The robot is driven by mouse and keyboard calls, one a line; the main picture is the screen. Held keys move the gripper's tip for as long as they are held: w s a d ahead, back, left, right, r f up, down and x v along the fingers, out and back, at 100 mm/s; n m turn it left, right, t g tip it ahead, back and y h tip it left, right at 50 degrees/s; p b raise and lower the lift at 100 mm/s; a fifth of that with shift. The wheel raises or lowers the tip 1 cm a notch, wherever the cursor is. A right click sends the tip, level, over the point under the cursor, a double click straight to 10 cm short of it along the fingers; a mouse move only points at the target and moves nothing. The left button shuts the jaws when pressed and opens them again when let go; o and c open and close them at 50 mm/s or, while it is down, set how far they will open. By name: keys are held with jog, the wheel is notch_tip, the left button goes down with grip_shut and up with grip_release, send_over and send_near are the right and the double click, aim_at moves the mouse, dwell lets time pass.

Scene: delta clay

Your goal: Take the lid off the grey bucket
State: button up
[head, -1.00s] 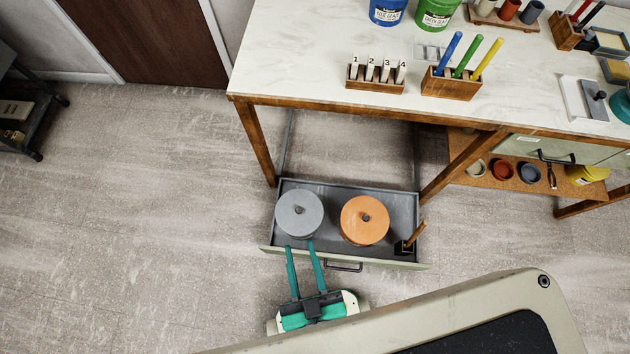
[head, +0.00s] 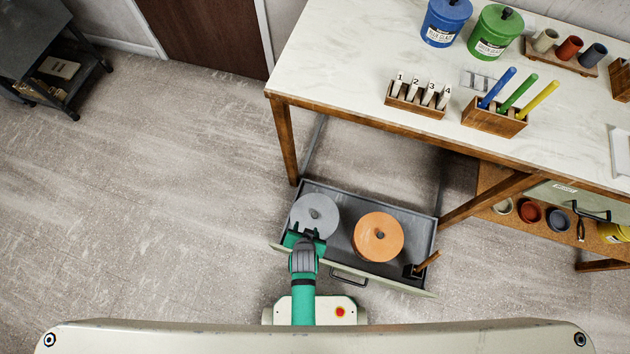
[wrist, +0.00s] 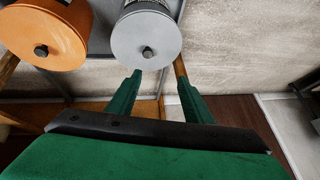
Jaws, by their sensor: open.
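The grey bucket with its grey lid (head: 315,214) stands in the left part of the open drawer (head: 404,212). Its lid is on, with a small dark knob in the middle. My gripper (head: 308,236) is at the near side of the grey bucket in the head view, partly covering its front edge. In the wrist view the grey lid (wrist: 146,28) and its knob show just beyond the open green fingers of my gripper (wrist: 158,92). Nothing is between the fingers. Whether a finger touches the bucket cannot be told.
An orange lidded bucket (head: 378,238) stands right of the grey one in the drawer; it also shows in the wrist view (wrist: 40,35). A small dark holder with a wooden stick (head: 422,265) is at the drawer's right end. The table (head: 350,60) overhangs behind.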

jog(key=w+d+f+m+g, duration=0.1)
jog(key=w+d+f+g, duration=0.1)
jog(key=w+f+g, duration=0.35)
send_over(315, 215)
jog(key=shift+m+h, duration=0.4)
jog(key=f, duration=0.5)
jog(key=shift+s+a+f, duration=0.25)
jog(key=shift+w+d+f, duration=0.1)
jog(key=shift+w+f, duration=0.05)
jog(key=shift+f, duration=1.25)
jog(key=shift+w+f, duration=0.1)
jog(key=shift+f, duration=1.25)
jog(key=shift+s, duration=0.1)
grip_shut()
